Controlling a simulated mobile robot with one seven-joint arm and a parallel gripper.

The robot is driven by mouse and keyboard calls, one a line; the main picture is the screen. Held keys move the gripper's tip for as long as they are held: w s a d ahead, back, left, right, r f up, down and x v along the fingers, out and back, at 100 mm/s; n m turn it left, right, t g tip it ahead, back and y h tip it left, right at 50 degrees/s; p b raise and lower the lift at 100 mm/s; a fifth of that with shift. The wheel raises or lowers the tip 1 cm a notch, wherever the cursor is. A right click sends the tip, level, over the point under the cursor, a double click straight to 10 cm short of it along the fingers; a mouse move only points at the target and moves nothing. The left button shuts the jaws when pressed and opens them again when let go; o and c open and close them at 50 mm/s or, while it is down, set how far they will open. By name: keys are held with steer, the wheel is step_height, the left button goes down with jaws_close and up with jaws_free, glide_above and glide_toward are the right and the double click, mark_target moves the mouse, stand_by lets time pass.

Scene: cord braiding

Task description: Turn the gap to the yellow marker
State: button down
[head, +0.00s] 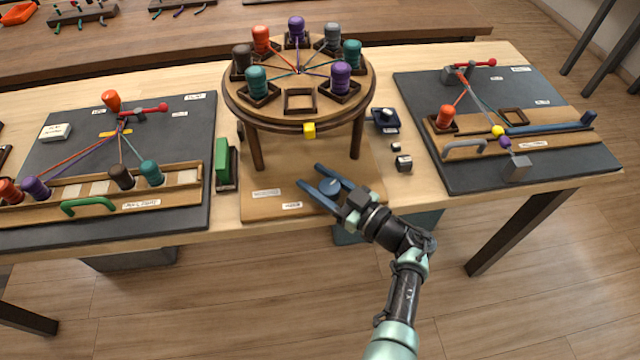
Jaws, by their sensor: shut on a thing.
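The round wooden braiding disc (273,112) stands on dark legs over a wooden base (262,205). Several coloured bobbins sit in square holders around it, their cords meeting at the centre. The one empty square, the gap (300,101), is at the front of the disc.
A left board (60,135) holds cords, bobbins and a green handle; a right board (570,100) holds cords, bobbins and a blue bar. A green block (222,163) stands left of the base.

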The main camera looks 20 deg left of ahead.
steer(key=shift+s+n+g+b, duration=0.1)
steer(key=shift+n+g+b, duration=0.4)
steer(key=shift+g, duration=0.3)
steer(key=shift+a, duration=0.1)
steer(key=shift+c, duration=1.3)
jaws_free()
steer(key=s+d, duration=0.2)
steer(key=d, duration=1)
steer(key=shift+s+d, duration=0.25)
steer(key=shift+d, duration=0.15)
